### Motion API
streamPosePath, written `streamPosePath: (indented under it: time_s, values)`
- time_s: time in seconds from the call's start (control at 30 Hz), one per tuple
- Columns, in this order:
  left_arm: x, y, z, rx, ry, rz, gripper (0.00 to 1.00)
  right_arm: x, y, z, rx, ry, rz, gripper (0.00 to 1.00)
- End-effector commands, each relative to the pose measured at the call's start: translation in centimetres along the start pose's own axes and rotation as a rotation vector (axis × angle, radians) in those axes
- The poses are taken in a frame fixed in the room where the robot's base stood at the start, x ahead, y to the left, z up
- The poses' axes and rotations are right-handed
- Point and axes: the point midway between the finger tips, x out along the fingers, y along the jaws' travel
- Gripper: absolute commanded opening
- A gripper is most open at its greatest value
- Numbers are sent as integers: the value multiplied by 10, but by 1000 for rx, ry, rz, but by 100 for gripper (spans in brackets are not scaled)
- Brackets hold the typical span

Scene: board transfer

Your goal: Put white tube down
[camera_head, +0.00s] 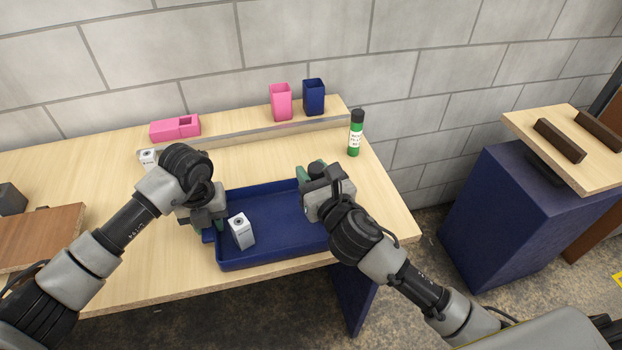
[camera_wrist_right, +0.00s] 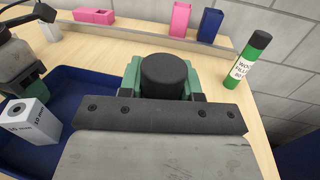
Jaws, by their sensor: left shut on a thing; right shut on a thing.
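My right gripper (camera_head: 318,177) is above the right part of the blue tray. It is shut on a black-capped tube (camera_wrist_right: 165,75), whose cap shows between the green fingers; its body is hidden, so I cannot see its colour. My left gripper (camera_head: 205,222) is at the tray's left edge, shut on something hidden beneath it. The blue tray (camera_head: 275,257) lies on the wooden table. A white box with a round dark mark on top (camera_head: 241,232) stands in the tray. It also shows in the right wrist view (camera_wrist_right: 33,128).
A green tube with a black cap (camera_head: 356,135) stands at the back right. A pink cup (camera_head: 281,102) and a blue cup (camera_head: 314,97) stand on the back ledge; a pink holder (camera_head: 175,127) lies left. Another white box (camera_head: 148,157) is behind my left arm.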

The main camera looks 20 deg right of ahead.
Motion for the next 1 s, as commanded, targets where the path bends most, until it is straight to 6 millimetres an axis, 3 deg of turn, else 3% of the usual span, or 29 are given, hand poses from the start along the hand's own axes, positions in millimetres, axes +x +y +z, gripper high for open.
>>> streamPosePath:
  time_s: [0.13, 0.5, 0.53, 0.67, 1.0]
  values:
    - [0, 0, 0, 0, -1, 0, 3, 0, 0, -16, 2, 1, -1, 8]
    - [0, 0, 0, 0, -1, 0, 3, 0, 0, -20, 0, 0, -1, 8]
    - [0, 0, 0, 0, -1, 0, 3, 0, 0, -20, 0, 0, -1, 36]
    - [0, 0, 0, 0, -1, 0, 3, 0, 0, -19, 0, 0, -1, 56]
    - [0, 0, 0, 0, -1, 0, 3, 0, 0, -16, 1, -1, 0, 59]
